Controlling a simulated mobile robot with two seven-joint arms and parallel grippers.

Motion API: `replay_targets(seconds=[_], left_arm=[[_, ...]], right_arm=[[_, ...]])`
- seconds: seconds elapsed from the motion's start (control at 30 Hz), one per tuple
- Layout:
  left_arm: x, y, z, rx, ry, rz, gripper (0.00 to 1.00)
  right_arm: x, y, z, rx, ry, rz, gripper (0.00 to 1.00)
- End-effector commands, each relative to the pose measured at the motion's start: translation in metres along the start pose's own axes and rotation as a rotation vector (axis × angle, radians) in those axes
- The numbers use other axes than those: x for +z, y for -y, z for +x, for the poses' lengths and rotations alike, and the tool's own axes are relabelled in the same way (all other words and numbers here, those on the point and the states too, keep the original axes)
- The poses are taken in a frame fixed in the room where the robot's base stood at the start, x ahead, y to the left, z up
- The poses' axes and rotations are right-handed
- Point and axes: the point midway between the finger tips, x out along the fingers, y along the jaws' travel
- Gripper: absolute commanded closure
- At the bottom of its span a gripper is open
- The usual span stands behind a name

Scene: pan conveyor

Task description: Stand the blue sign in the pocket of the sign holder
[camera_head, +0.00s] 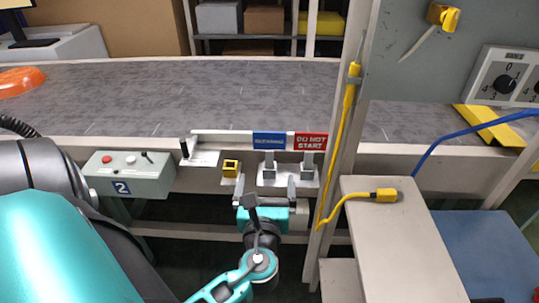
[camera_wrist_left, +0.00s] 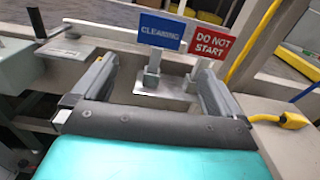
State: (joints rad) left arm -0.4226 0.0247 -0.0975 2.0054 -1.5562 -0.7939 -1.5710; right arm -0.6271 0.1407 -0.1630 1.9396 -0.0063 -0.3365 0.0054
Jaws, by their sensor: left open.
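The blue sign (camera_head: 269,141), lettered "CLEANING" in the left wrist view (camera_wrist_left: 160,30), stands upright on a grey post with a block foot on the ledge below the conveyor. My left gripper (camera_head: 266,182) is open and empty, just in front of that post and below the sign panel. In the left wrist view the open fingers (camera_wrist_left: 155,70) lie on either side of the post, apart from it. My right gripper is not in view.
A red "DO NOT START" sign (camera_head: 310,142) stands close to the right of the blue one. A grey control box (camera_head: 128,174) is at left. A post with a yellow cable (camera_head: 348,100) rises at right, beside a grey cabinet (camera_head: 400,235). The conveyor belt (camera_head: 200,95) lies behind.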

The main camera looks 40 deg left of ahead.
Motion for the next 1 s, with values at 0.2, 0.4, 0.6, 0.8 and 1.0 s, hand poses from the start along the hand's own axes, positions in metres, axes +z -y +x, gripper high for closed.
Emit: replay_targets(seconds=[0.2,0.4,0.6,0.8,1.0], left_arm=[[0.006,-0.001,0.027,0.008,0.022,0.035,0.0],[0.005,0.0,0.063,0.006,0.018,0.033,0.0],[0.005,-0.001,0.079,0.006,0.016,0.032,0.0],[0.01,0.001,0.106,0.007,0.018,0.031,0.0],[0.009,0.0,0.128,0.006,0.016,0.033,0.0]], right_arm=[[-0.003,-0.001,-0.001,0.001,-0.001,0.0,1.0],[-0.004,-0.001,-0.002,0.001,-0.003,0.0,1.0],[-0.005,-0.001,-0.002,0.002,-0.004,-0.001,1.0],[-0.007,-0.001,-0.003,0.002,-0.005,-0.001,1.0],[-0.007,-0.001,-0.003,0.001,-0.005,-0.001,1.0]])
